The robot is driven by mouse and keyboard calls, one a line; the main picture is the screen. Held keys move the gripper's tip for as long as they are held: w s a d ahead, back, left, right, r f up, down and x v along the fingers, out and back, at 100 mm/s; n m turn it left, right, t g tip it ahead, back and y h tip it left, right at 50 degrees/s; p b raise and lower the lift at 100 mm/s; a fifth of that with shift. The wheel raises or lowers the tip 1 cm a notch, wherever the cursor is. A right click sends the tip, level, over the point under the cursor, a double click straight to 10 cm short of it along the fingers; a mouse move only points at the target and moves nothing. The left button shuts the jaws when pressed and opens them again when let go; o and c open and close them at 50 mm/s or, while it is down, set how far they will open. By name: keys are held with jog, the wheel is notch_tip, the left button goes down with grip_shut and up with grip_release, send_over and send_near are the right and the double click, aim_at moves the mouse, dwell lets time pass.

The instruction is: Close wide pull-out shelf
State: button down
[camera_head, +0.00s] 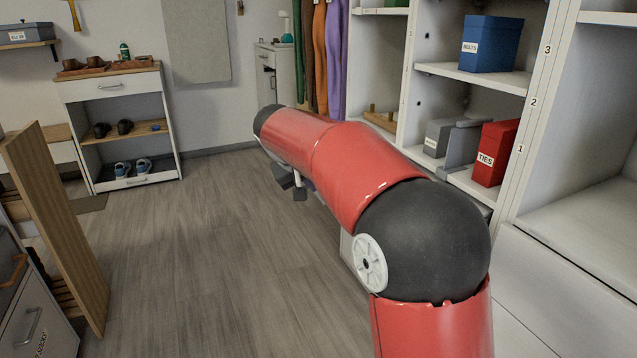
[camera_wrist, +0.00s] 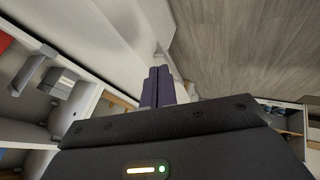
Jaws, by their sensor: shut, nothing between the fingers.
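My gripper (camera_wrist: 158,87) is shut and empty in the wrist view, its two dark fingers side by side. It points along a wide white panel (camera_wrist: 110,35), close to its lower edge and the floor; I cannot tell whether it touches. In the head view my red arm hides most of the low front of the shelving, and the fingers cannot be made out. A wide white shelf surface (camera_head: 595,235) with a plain front shows at the lower right. I cannot tell for sure that this is the pull-out shelf, or how far it stands out.
The white cubby unit holds a blue box (camera_head: 490,44), a red box (camera_head: 496,153) and a grey box (camera_head: 438,137). Clothes (camera_head: 320,60) hang at the back. A shoe cabinet (camera_head: 118,90) stands back left, and a wooden panel (camera_head: 62,220) at left. The middle floor is clear.

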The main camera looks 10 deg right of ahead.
jog(key=w+d+f, duration=0.4)
jog(key=d+f, duration=0.2)
jog(key=shift+w+d+p, duration=0.3)
jog(key=shift+d+p, duration=0.05)
jog(key=shift+p, duration=0.05)
jog(key=shift+d, duration=0.1)
